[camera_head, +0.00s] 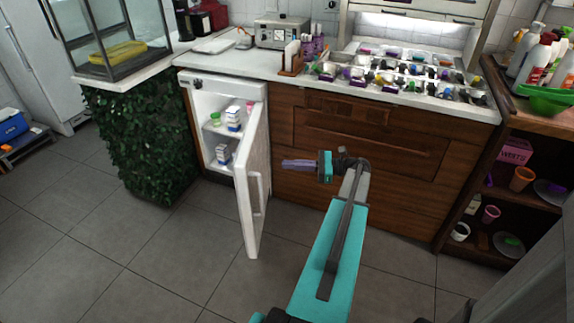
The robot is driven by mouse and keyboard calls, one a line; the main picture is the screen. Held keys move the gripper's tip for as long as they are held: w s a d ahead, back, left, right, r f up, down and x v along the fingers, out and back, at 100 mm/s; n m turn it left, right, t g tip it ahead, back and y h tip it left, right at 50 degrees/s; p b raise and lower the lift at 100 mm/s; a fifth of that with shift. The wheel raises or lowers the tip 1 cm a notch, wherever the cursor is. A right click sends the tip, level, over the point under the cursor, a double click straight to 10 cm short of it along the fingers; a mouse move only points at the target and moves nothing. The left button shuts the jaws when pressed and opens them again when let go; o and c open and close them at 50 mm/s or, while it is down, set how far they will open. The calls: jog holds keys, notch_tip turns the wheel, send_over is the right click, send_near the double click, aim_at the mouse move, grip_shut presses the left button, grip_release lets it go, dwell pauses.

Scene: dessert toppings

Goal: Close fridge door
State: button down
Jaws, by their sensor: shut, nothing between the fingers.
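A small white fridge (190,105) is built in under the counter, left of the wooden drawers. Its door (254,175) stands wide open, swung out toward me and hinged at the right. A vertical handle shows on the door's outer face. Inside, cartons and small tubs stand on the shelves. My gripper (284,164) points left, in front of the wooden drawers. It is shut and empty, at the right of the door, close to its outer face. I cannot tell whether it touches the door.
Wooden drawers (345,145) lie behind my arm. The counter (235,62) above holds trays of small toppings. A leafy green planter panel (140,140) stands left of the fridge. The tiled floor (130,255) in front of the fridge is clear. An open shelf (500,200) stands at the right.

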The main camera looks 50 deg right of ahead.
aim_at(247, 162)
jog(key=x, duration=1.2)
jog(key=shift+w+a, duration=0.15)
jog(key=shift+w, duration=0.15)
